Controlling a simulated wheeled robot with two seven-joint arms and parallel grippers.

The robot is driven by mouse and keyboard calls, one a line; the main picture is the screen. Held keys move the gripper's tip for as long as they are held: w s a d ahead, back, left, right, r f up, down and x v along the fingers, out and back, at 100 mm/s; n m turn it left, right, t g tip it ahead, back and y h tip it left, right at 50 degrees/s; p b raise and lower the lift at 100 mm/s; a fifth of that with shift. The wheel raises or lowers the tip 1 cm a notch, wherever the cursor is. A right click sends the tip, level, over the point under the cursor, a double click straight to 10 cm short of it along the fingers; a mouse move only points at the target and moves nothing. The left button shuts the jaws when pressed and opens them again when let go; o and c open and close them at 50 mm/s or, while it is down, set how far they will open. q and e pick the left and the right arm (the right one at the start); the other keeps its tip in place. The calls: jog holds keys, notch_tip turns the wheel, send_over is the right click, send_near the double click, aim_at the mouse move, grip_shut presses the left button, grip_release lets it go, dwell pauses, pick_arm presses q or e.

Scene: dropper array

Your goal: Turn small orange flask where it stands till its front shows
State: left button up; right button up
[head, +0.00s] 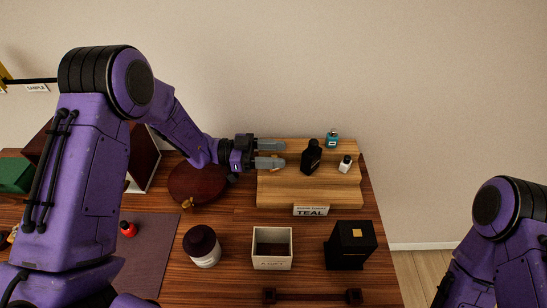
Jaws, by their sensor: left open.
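My left gripper (284,153) is open over the left part of the stepped wooden stand (310,200), its two grey fingers pointing right. A small orange-tan patch shows at the fingers, too small and covered to tell whether it is the orange flask. A small red-orange flask (128,230) with a dark cap stands on the dark mat at the left, well away from the gripper. Which way its front faces is too small to tell. Of my right arm only upper links show at the lower right; its gripper is out of view.
On the stand are a black bottle (311,157), a teal bottle (332,139) and a small white bottle (345,164). A TEAL sign (311,210) stands in front. A white open box (272,262), black box (350,246) and dark-lidded jar (203,247) stand nearer.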

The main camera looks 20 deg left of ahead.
pick_arm(q)
jog(key=s+d+r+b, duration=0.2)
jog(key=s+d+r, duration=0.1)
jog(key=s+r, duration=0.9)
jog(key=shift+s+d+r, duration=0.15)
jog(key=shift+s+d, duration=0.25)
jog(key=shift+s, duration=0.4)
jog(key=shift+r, duration=0.1)
